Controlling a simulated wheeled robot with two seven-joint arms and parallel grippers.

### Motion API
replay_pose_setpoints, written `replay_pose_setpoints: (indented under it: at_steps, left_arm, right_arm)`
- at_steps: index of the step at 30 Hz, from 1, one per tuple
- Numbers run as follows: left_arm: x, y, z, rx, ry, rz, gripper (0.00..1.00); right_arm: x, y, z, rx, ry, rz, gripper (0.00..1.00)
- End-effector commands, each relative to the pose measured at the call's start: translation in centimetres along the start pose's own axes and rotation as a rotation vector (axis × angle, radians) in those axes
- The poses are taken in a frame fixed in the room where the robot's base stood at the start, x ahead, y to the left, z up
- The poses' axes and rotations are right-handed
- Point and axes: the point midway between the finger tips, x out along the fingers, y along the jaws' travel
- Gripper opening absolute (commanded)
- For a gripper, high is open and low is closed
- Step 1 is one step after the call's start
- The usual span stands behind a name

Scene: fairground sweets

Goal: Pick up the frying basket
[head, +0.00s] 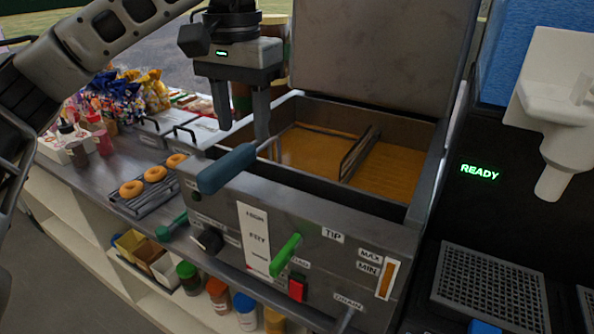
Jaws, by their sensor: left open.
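The frying basket has a thick teal handle (227,168) that sticks out over the front left edge of the fryer (320,225). A thin metal rod runs from the handle into the fryer well, where orange-brown oil shows. How much of the basket is under the oil I cannot tell. My left gripper (243,131) points down just above the handle and its rod, with its two fingers apart and nothing between them. The right finger hides part of the fryer's rim. My right gripper is not in view.
The fryer's raised lid (385,50) stands behind the well. Doughnuts (155,174) sit on a wire rack (150,195) at the left. A green lever (286,255) and a red switch (297,288) are on the fryer's front. A dark machine reading READY stands at the right.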

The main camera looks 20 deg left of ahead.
Motion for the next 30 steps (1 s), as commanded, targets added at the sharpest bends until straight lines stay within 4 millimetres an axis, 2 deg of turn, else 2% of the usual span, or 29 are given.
replay_pose_setpoints:
  at_steps: [5,13,22,23,28,30]
  left_arm:
    - [1.2,0.1,0.1,0.000,-0.002,0.000,0.49]
    - [4.9,0.3,0.1,-0.002,-0.002,0.000,0.49]
    - [5.6,0.3,0.1,-0.001,0.000,0.001,0.49]
    - [5.6,0.3,0.1,-0.001,0.000,0.001,0.46]
    - [5.6,0.3,0.1,-0.001,0.000,0.001,0.00]
    - [5.6,0.4,0.1,-0.001,0.000,0.001,0.00]
  right_arm:
    - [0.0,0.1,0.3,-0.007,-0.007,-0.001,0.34]
    - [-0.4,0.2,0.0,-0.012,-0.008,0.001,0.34]
    - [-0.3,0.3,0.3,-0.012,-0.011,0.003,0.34]
    - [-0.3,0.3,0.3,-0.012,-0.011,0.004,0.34]
    - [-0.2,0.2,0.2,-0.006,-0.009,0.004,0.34]
    - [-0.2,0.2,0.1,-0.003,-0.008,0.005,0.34]
